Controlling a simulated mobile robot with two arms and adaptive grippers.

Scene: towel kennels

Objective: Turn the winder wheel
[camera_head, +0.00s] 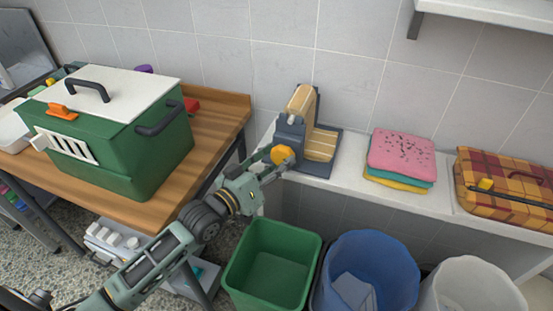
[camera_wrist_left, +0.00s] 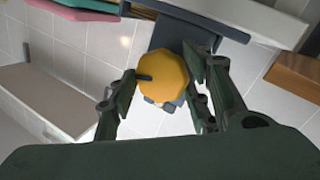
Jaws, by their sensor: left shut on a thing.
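The winder (camera_head: 303,128) stands on the white ledge, a dark grey-blue frame with a roll of tan striped cloth and a strip of the same cloth lying on its base. Its yellow-orange winder wheel (camera_head: 281,156) faces the left side. The wheel also shows in the left wrist view (camera_wrist_left: 163,78), with a dark peg on its face. My left gripper (camera_head: 268,157) is at the wheel, its fingers shut on it from both sides. In the wrist view the left gripper's fingers (camera_wrist_left: 160,82) flank the wheel. My right gripper is not in view.
A green carrier with a white lid (camera_head: 155,150) stands on the wooden table at left. Folded pink, teal and yellow towels (camera_head: 401,152) and a plaid bundle (camera_head: 500,190) lie on the ledge (camera_head: 350,184). Green (camera_head: 270,227), blue (camera_head: 385,240) and white bins (camera_head: 475,268) stand below.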

